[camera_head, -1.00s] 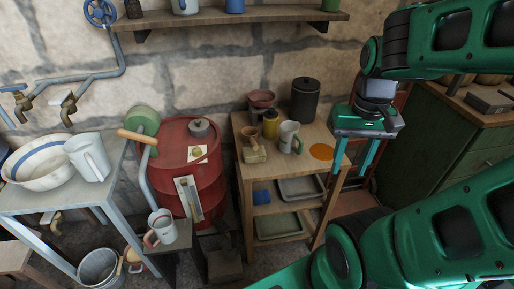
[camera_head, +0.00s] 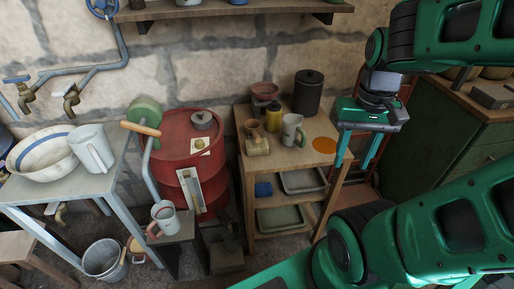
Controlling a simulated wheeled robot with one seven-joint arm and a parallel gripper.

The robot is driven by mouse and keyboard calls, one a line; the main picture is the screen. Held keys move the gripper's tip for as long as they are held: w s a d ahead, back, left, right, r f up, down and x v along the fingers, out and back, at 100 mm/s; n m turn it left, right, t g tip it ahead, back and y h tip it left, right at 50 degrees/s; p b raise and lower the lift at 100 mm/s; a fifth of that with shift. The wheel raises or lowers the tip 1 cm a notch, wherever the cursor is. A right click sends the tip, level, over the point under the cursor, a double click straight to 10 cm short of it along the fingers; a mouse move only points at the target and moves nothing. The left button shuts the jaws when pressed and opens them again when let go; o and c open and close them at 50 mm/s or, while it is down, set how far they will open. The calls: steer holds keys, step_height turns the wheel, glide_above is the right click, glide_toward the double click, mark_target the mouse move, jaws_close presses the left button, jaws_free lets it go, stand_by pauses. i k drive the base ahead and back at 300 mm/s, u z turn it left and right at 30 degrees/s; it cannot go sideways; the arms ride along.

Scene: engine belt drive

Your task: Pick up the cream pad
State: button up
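A small cream block (camera_head: 257,147), which looks like the cream pad, lies at the front left of the wooden table top (camera_head: 318,170). A brown cup (camera_head: 251,127) stands right behind it. A flat cream square (camera_head: 201,146) with a round yellow-green thing on it lies on the red barrel; I cannot tell whether this is a pad too. My gripper (camera_head: 357,153) hangs fingers down by the table's right edge, to the right of the orange disc. Its two teal fingers are apart with nothing between them. It is well to the right of the cream block.
A yellow pot (camera_head: 273,119), a white mug (camera_head: 292,130), a red bowl (camera_head: 264,93) and a black canister (camera_head: 308,92) crowd the table top. An orange disc (camera_head: 324,145) lies flat at the right. The red barrel (camera_head: 188,135) stands close on the left.

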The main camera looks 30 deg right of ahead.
mark_target(253, 149)
steer(key=u, duration=2.8)
steer(key=k, duration=0.6)
steer(key=z, duration=1.8)
steer(key=i, duration=0.5)
steer(key=u, duration=0.1)
